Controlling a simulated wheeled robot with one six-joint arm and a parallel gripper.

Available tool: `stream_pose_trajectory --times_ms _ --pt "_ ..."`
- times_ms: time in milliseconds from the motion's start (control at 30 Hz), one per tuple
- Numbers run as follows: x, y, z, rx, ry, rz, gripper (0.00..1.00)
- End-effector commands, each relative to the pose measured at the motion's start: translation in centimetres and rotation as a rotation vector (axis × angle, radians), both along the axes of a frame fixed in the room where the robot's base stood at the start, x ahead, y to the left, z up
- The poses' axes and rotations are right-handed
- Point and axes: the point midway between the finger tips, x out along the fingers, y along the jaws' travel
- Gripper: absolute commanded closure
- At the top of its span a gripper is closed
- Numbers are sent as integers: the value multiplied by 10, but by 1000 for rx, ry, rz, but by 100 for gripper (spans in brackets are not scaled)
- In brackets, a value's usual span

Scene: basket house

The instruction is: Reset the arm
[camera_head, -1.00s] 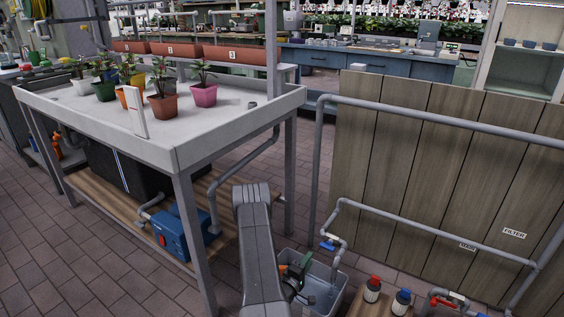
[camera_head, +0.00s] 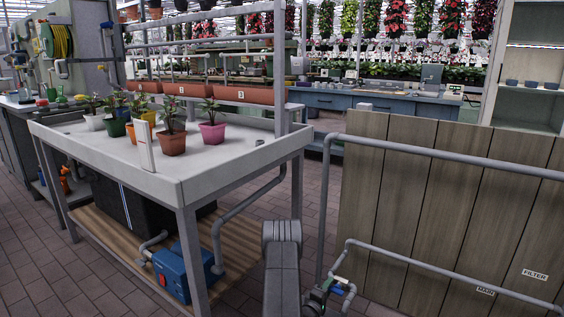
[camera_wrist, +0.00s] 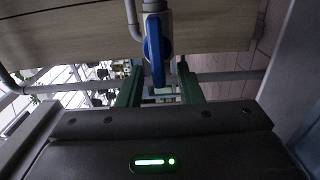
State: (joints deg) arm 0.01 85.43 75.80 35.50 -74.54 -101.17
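My gripper (camera_head: 320,291) is at the bottom of the head view, beside a blue valve handle (camera_head: 337,291) on the low grey pipe. In the wrist view its two green fingers (camera_wrist: 159,87) stand apart, with no object clearly held. The blue handle (camera_wrist: 155,48) shows upright in front of the gap between them. I cannot tell whether a finger touches it. My grey arm rises from the bottom edge of the head view and hides part of the floor.
A white-topped plant table (camera_head: 240,156) with several potted plants stands at left. A blue pump box (camera_head: 178,272) sits on its lower shelf. Wooden panels (camera_head: 420,210) with grey pipes (camera_head: 440,154) block the right. Tiled floor (camera_head: 100,290) is open at lower left.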

Motion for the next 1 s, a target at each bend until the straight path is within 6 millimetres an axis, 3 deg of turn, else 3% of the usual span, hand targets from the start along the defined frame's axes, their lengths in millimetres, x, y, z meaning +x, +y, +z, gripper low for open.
stream_pose_trajectory --times_ms 267,900,1000 --pt "-13 10 0 -7 8 2 67" --pt "-117 81 1 -8 11 5 67" --pt "-98 64 -3 -5 1 -5 67"
